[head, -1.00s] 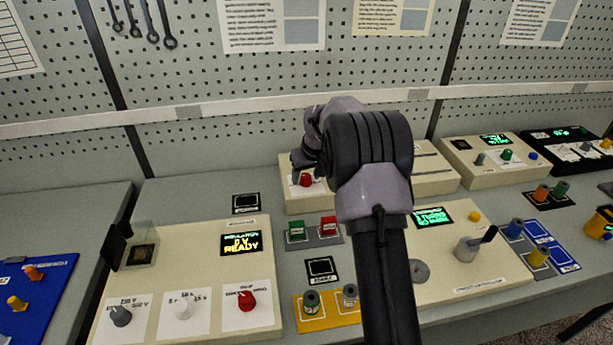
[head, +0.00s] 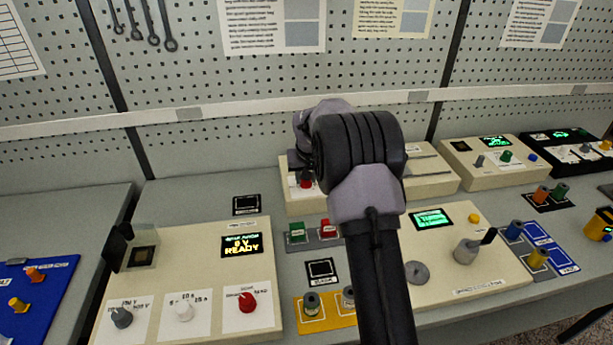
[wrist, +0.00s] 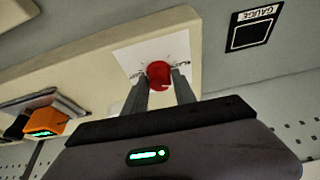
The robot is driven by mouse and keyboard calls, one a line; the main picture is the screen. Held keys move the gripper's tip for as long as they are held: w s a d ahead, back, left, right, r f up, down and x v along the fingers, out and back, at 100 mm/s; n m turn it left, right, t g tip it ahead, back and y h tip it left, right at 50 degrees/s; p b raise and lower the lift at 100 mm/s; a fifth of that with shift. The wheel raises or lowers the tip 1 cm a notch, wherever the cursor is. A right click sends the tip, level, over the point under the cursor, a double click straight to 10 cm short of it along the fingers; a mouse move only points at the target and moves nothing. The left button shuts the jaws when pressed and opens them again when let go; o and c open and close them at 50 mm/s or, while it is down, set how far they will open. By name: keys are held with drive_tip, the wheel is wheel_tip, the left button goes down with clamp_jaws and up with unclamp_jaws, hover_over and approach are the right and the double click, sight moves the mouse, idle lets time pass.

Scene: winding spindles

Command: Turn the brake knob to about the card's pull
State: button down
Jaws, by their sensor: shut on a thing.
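The red brake knob (wrist: 159,74) sits on a white dial plate (wrist: 135,56) on a cream box. In the wrist view my gripper (wrist: 160,82) has one finger on each side of the knob and is shut on it. In the head view the knob (head: 306,181) shows small at the front left of the rear cream box (head: 299,205), under my gripper, with the fingers mostly hidden by my arm. The marks on the dial are too small to read. I cannot tell which card gives the pull.
A cream box with a display reading READY (head: 241,245) and three knobs stands at front left. Green (head: 297,232) and red (head: 328,229) blocks stand before the rear box. Another cream box with a winding spindle (head: 466,250) is at right. A GAUGE square (wrist: 250,31) lies near the knob.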

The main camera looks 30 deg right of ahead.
drive_tip(key=shift+a+m+g+h, duration=0.1)
drive_tip(key=shift+m+g+h, duration=0.4)
drive_tip(key=shift+m, duration=1.3)
drive_tip(key=shift+b, duration=0.3)
drive_tip(key=c, duration=1)
unclamp_jaws()
drive_tip(key=p+v, duration=0.1)
drive_tip(key=v, duration=0.4)
drive_tip(key=p+v, duration=0.2)
drive_tip(key=v, duration=0.4)
drive_tip(key=p+v, duration=0.1)
drive_tip(key=v, duration=0.5)
drive_tip(key=shift+s+a+r, duration=0.1)
drive_tip(key=shift+s+a, duration=0.05)
drive_tip(key=shift+a, duration=0.15)
